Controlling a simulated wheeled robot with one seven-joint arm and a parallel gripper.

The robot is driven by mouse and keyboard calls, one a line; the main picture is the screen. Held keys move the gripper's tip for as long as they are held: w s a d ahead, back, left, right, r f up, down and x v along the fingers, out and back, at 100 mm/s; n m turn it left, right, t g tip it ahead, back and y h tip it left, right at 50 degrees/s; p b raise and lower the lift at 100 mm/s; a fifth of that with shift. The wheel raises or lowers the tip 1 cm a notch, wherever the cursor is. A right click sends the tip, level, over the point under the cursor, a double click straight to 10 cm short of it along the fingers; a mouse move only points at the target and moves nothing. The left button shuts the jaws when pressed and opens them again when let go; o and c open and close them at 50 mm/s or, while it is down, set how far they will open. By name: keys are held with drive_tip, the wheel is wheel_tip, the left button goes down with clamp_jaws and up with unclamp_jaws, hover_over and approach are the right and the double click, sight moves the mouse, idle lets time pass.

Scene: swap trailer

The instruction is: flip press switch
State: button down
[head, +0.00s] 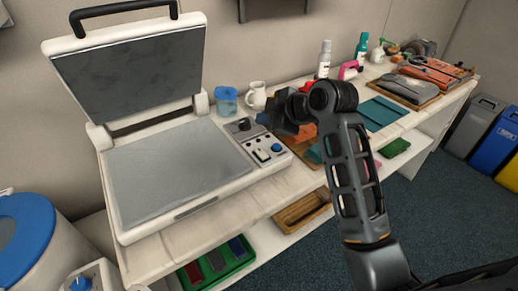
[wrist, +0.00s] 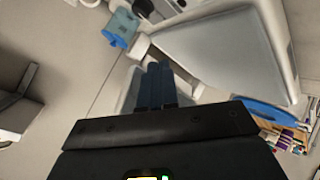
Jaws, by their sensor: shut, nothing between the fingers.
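The heat press (head: 180,170) stands on the white bench with its lid (head: 130,65) raised and its grey lower plate bare. Its control panel (head: 262,148), at the plate's right end, carries a light rocker switch (head: 262,155), dark knobs and a blue button. Which way the switch is tipped is too small to tell.
A blue cup (head: 226,100) and a white mug (head: 256,95) stand behind the panel, close to my gripper. Bottles, boards and tools fill the bench to the right. A green tray (head: 218,262) sits on the lower shelf. Bins (head: 488,130) stand at far right.

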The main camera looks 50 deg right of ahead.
sight(262, 153)
drive_tip(key=f+b, duration=0.1)
drive_tip(key=f, duration=0.1)
drive_tip(key=f+b, duration=0.2)
drive_tip(key=f, duration=0.1)
drive_tip(key=w+f+b, duration=0.1)
drive_tip(key=f+b, duration=0.1)
drive_tip(key=f, duration=0.1)
drive_tip(key=shift+d+f, duration=0.1)
drive_tip(key=shift+d, duration=0.05)
drive_tip(key=shift+f+b, duration=0.1)
drive_tip(key=shift+b, duration=0.2)
idle(1.6)
drive_tip(key=shift+f, duration=0.3)
drive_tip(key=shift+w+f+b, duration=0.1)
drive_tip(key=shift+f+b, duration=0.2)
drive_tip(key=shift+f, duration=0.05)
idle(0.6)
drive_tip(key=shift+r, duration=0.1)
drive_tip(key=shift+r+p, duration=0.7)
drive_tip(key=shift+p, duration=0.05)
